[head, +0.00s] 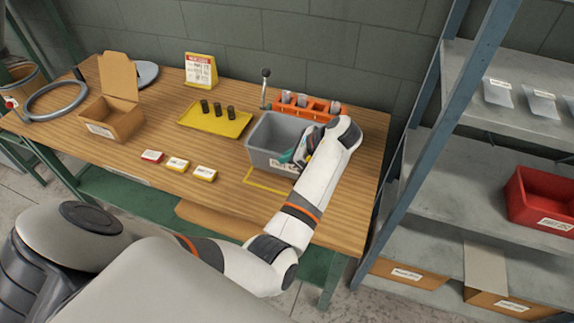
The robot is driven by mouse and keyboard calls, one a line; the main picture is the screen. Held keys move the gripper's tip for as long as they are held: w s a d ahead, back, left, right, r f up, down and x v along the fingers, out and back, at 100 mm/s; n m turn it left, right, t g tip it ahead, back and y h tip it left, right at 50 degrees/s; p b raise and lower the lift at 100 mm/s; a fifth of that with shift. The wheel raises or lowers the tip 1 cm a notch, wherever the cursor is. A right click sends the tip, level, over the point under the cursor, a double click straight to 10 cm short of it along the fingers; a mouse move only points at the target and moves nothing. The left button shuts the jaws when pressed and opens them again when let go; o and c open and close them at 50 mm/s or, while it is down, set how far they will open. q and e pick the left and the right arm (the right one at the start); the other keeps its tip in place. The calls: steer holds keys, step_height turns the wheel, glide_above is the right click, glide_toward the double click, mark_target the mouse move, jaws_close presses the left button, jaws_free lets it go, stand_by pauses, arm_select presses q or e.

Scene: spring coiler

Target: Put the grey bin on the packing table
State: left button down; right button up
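The grey bin (262,140) stands on the wooden packing table (225,196), toward its right end. It sits at the back of a yellow outline marked on the tabletop. My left arm reaches over the table to the bin's right side. My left gripper (303,150) is at the bin's right end, mostly hidden behind my own wrist, and I cannot tell whether its fingers are open or shut. Something teal shows inside the bin beside the gripper. My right gripper is not in view.
An orange rack (312,107) stands close behind the bin. A yellow tray (214,120) with dark cylinders, small labelled boxes (178,164) and an open cardboard box (118,115) lie to the left. A shelf unit with a red bin (540,200) stands at right.

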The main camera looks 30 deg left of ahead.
mark_target(279, 169)
arm_select(q)
steer(key=shift+f, duration=2.05)
steer(key=c, duration=1.6)
jaws_free()
steer(key=shift+s+f, duration=0.1)
steer(key=shift+f, duration=0.05)
steer(key=shift+c, duration=0.2)
